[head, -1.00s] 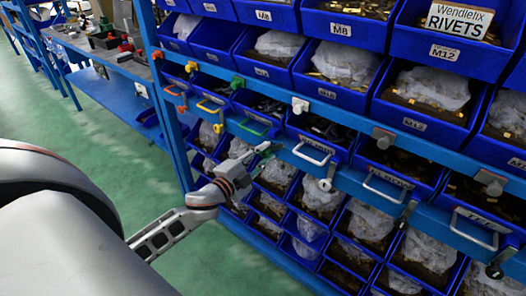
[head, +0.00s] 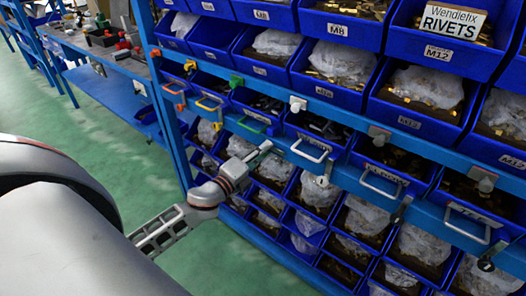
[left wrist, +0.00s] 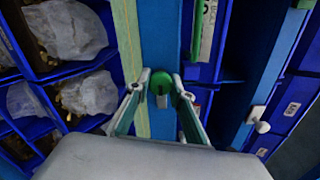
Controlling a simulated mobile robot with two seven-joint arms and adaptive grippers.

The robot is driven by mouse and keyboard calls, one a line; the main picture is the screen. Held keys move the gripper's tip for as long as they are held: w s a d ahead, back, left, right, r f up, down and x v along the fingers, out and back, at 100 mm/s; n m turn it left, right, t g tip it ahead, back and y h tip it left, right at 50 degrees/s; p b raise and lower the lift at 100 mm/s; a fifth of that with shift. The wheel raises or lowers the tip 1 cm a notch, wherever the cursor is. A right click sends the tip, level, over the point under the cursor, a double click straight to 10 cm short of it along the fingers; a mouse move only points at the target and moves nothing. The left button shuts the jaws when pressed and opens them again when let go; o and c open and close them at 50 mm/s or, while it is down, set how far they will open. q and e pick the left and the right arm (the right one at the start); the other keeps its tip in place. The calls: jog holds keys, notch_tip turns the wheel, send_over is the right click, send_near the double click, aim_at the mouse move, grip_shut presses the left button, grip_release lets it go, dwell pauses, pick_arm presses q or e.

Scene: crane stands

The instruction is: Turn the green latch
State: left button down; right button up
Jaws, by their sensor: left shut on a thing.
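The green latch (left wrist: 162,86) sits on the blue rail between the two fingertips of my left gripper (left wrist: 160,92) in the left wrist view. The fingers are shut on it, one on each side. A small grey piece shows on the latch's near side. In the head view my left gripper (head: 262,149) reaches from the lower left to the blue front rail of the rack, and its fingers look close together. The latch is hidden there by the fingers. My right gripper is not in view.
Blue bins (head: 335,28) with bagged parts fill the rack above and below the rail. Pull handles (head: 309,151) and grey latches (head: 379,134) stick out along the front. Green floor lies clear at left.

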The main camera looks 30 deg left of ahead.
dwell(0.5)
pick_arm(q)
jog(key=c, duration=1.8)
grip_release()
jog(key=shift+o, duration=0.2)
jog(key=s, duration=1.2)
jog(key=shift+a, duration=0.45)
jog(key=s+d+f+n+g, duration=0.2)
jog(key=s+d+f+n, duration=0.2)
jog(key=d+f+n, duration=0.2)
jog(key=s+d+f+n+g+h, duration=0.1)
jog(key=s+d+f+n+g, duration=0.2)
jog(key=f, duration=0.6)
jog(key=s+d+f+n+g, duration=0.2)
jog(key=s+d+f+n, duration=0.5)
jog(key=d+f+n, duration=0.1)
jog(key=shift+d+n+g, duration=0.3)
jog(key=shift+d, duration=0.1)
